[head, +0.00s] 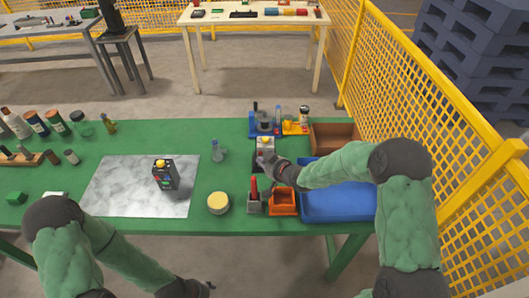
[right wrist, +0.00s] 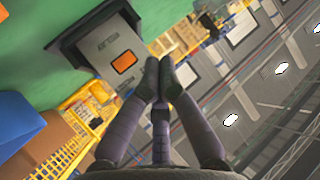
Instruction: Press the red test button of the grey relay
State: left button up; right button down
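A grey box in a dark base, which looks like the relay (right wrist: 112,46), fills the upper left of the right wrist view. It bears lettering and an orange-red square (right wrist: 124,62); I cannot tell for certain that this is the test button. In the head view a pale box (head: 265,142) stands at my right gripper (head: 264,160), which partly hides it. In the right wrist view the two fingers (right wrist: 160,76) are together, empty, with their tips just beside the box; contact cannot be judged. My left gripper (head: 202,287) is low at the front edge, its fingers unclear.
A blue tray (head: 335,208), an orange bin (head: 283,207) and a brown box (head: 335,137) stand at the right. A blue device (head: 258,122) stands behind. A yellow-topped jar (head: 218,202) is nearby.

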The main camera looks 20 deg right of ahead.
jog(key=shift+s+a, duration=0.25)
jog(key=shift+s, duration=0.6)
jog(key=shift+s+a, duration=0.25)
jog(key=shift+s, duration=0.6)
jog(key=shift+s+a, duration=0.25)
jog(key=shift+s, duration=0.6)
jog(key=shift+r, duration=0.1)
